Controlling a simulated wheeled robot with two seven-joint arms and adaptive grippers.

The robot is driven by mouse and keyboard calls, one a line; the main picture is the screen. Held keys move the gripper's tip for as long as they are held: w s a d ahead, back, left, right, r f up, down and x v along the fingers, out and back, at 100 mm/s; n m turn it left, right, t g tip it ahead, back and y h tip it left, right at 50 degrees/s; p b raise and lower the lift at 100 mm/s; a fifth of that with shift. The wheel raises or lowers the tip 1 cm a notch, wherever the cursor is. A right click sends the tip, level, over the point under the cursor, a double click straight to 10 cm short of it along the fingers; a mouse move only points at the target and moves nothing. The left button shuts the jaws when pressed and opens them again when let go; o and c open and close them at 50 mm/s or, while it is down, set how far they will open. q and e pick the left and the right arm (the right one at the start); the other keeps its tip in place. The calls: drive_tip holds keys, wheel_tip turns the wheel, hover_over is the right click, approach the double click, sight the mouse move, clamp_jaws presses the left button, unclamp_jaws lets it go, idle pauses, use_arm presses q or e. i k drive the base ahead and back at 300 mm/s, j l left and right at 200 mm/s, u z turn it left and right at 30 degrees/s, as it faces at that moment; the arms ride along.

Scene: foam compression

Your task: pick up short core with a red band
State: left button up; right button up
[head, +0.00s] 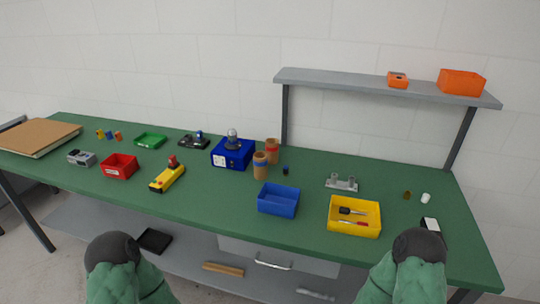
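Two brown cardboard-like cores stand upright close together near the middle of the green table, in the head view. The rear core (272,150) carries a reddish band, and its lower part is partly hidden by the front core. The front core (261,166) carries a blue band. Which core is shorter is hard to tell, since they overlap. My two green arms with dark rounded ends show at the bottom left and bottom right, over the near table edge and well away from the cores. No gripper fingers show on either arm.
A blue box device (232,153) stands just left of the cores. A blue bin (278,200) sits in front of them, and a yellow bin (354,216) with tools is to its right. A red bin (119,167) is at left. A grey shelf (380,86) rises at the back right.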

sight(272, 151)
drive_tip(key=i+j, duration=0.15)
drive_tip(key=j, duration=0.25)
drive_tip(key=i+j+z, duration=0.1)
drive_tip(key=j, duration=0.25)
drive_tip(key=i+j, duration=0.25)
drive_tip(key=j, duration=0.15)
drive_tip(key=z, duration=0.05)
